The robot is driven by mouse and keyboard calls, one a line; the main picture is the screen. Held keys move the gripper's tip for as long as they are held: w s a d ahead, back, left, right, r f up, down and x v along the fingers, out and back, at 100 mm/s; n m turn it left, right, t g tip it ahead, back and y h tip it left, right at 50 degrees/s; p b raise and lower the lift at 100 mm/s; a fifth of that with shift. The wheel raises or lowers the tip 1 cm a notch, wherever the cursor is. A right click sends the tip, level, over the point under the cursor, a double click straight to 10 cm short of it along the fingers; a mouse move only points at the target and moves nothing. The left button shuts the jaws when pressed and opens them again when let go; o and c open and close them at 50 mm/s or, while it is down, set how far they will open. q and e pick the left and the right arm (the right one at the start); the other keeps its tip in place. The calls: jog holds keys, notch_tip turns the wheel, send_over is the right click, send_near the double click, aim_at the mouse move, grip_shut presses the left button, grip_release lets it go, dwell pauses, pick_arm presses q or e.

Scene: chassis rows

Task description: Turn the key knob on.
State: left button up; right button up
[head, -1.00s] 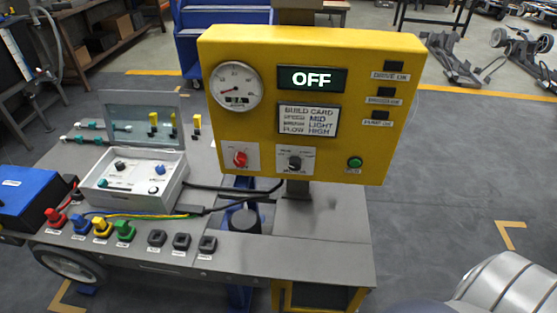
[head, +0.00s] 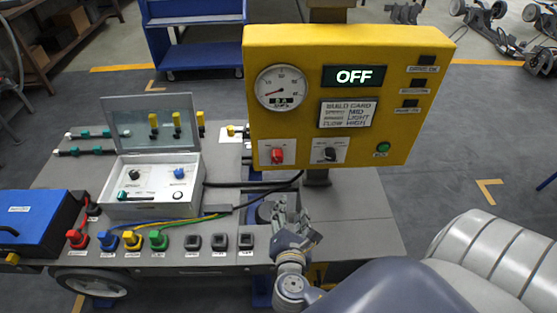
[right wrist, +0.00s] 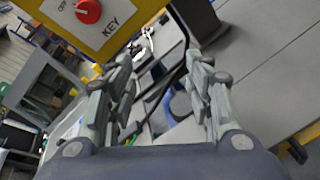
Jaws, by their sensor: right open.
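The key knob is the red knob (head: 277,155) on a white plate at the lower left of the yellow panel (head: 430,120). The right wrist view also shows the red knob (right wrist: 88,11), at upper left, with KEY and OFF lettering on its plate. The panel's display (head: 356,76) reads OFF. My right gripper (head: 290,210) is below the knob, in front of the panel and over the bench. Its open, empty fingers (right wrist: 160,68) are apart from the knob. My left gripper is not in view.
A black selector knob (head: 330,154) and a green button (head: 383,147) sit right of the key knob. A grey box with an open clear lid (head: 155,190) stands left on the bench (head: 360,220). Cables run from it below the panel. Coloured plugs line the front edge.

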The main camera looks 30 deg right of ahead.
aim_at(278, 160)
notch_tip(278, 160, up, 8)
jog(key=w+a+n+t, duration=0.2)
jog(key=n+t, duration=0.2)
jog(key=n, duration=0.2)
jog(key=shift+g+h, duration=0.3)
jog(key=shift+h, duration=0.2)
jog(key=p+x, duration=0.2)
jog(key=x, duration=0.7)
jog(key=shift+w+d+p, duration=0.15)
jog(key=shift+w+p, duration=0.2)
jog(key=shift+w, duration=0.05)
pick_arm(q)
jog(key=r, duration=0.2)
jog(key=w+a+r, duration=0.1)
pick_arm(e)
jog(key=shift+w+d+f, duration=0.15)
jog(key=shift+w, duration=0.1)
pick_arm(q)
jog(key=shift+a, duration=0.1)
pick_arm(e)
jog(key=c, duration=1.1)
